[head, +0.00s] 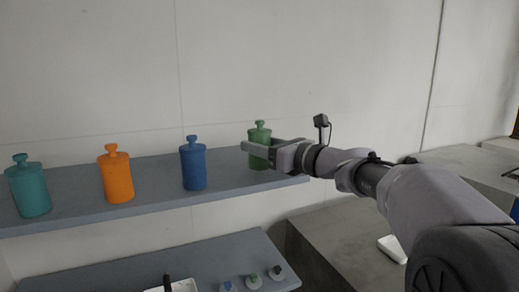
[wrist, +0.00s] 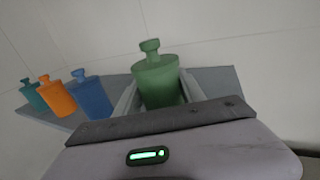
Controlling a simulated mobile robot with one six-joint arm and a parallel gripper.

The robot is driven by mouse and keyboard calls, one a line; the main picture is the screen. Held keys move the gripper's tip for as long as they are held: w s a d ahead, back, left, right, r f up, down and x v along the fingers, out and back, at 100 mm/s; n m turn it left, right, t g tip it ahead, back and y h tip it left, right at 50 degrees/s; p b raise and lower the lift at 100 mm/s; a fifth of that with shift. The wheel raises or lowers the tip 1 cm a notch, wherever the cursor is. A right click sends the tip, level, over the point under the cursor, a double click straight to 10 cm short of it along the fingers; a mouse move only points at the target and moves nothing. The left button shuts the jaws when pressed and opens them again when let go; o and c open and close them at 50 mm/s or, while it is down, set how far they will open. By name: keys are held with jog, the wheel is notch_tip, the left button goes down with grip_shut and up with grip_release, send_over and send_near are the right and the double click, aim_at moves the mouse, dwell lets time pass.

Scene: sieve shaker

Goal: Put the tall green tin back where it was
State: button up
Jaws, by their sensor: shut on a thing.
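The tall green tin (head: 260,132) has a round knob on its lid and stands upright at the right end of the upper grey shelf. My gripper (head: 257,150) is shut on it, with one finger across its front in the head view. In the wrist view the green tin (wrist: 157,80) is between the two fingers (wrist: 158,97).
A blue tin (head: 193,166), an orange tin (head: 116,177) and a teal tin (head: 29,188) stand left of it on the same shelf. A lower shelf (head: 200,262) holds small knobbed items and a white tray (head: 182,287). A grey counter (head: 345,235) is at right.

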jog(key=shift+f, duration=0.85)
jog(key=shift+f, duration=0.15)
jog(key=o, duration=1.4)
